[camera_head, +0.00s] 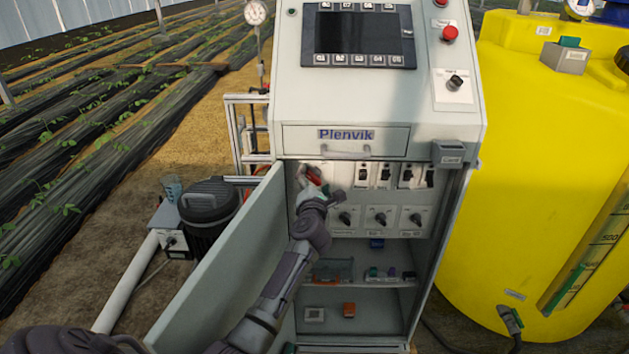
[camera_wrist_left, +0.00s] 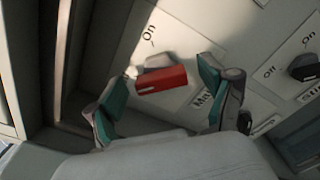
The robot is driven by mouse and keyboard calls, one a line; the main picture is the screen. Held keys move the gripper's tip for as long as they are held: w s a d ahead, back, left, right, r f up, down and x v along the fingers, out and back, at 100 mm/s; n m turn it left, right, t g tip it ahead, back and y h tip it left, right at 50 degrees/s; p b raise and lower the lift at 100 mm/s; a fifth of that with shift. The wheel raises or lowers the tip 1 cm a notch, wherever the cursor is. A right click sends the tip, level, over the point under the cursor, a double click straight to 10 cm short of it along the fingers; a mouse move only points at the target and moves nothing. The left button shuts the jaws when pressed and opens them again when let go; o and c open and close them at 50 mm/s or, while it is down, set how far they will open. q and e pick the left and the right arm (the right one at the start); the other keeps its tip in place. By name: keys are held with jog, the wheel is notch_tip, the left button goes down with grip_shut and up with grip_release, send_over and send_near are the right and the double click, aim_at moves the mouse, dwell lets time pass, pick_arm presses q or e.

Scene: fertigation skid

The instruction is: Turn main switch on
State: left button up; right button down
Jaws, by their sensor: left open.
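The main switch is a red handle (camera_wrist_left: 161,80) on a white plate in the left wrist view. The word "On" stands above it, and a label starting "Ma" is partly hidden below it. In the head view the red handle (camera_head: 314,176) shows at the upper left inside the open cabinet, partly covered by my gripper. My left gripper (camera_head: 320,185) reaches into the cabinet at the switch. In the left wrist view its open fingers (camera_wrist_left: 160,98) stand on either side of the red handle, with gaps visible. My right gripper is not in view.
The cabinet door (camera_head: 225,265) stands open on the left, close to my left arm. Several black switches (camera_head: 385,176) and rotary knobs (camera_head: 380,218) sit right of the main switch. A drawer front (camera_head: 345,140) is just above. A yellow tank (camera_head: 540,160) stands at right.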

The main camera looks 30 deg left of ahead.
pick_arm(q)
jog(key=shift+w+a, duration=0.2)
jog(key=shift+w, duration=0.05)
